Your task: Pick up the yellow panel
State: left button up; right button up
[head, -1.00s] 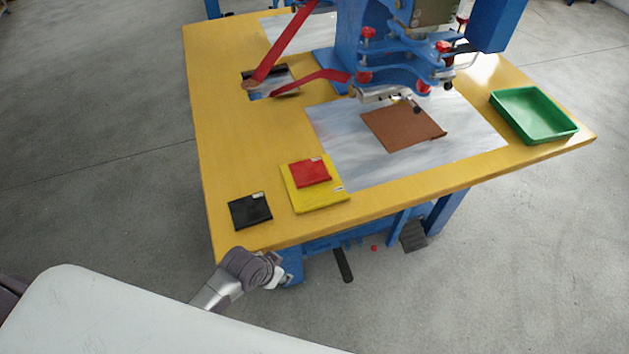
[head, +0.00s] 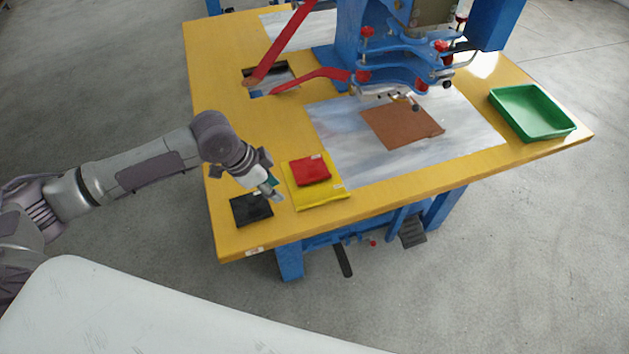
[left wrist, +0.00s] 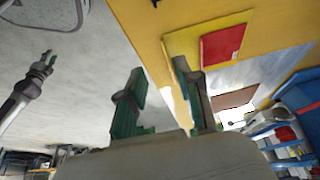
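The yellow panel (head: 327,196) lies flat near the front left edge of the table, with a smaller red panel (head: 310,170) on top of it. My left gripper (head: 272,190) is above the table, between the black panel and the yellow panel's left edge. In the left wrist view the left gripper (left wrist: 160,68) is open and empty, with the yellow panel (left wrist: 183,42) and red panel (left wrist: 222,45) beyond its fingers. An arm with a gripper (left wrist: 45,62), apparently my right one, shows small at the left of that view; its finger state is unclear.
A black panel (head: 251,209) lies left of the yellow one on the yellow table (head: 225,105). A brown sheet (head: 402,124) lies under the blue press (head: 350,50) with red handles. A green tray (head: 533,112) stands at the right. The table's left strip is clear.

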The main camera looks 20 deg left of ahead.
pick_arm(q)
jog(key=a, duration=0.1)
send_over(296, 209)
jog(key=s+a, duration=0.1)
jog(key=a, duration=0.1)
jog(key=f, duration=0.7)
jog(key=shift+s+a, duration=0.1)
jog(key=shift+s, duration=0.1)
jog(key=p+x, duration=0.1)
jog(key=x, duration=0.3)
jog(key=shift+s+f, duration=0.1)
jog(key=shift+d+f, duration=0.3)
jog(key=shift+f, duration=0.2)
grip_shut()
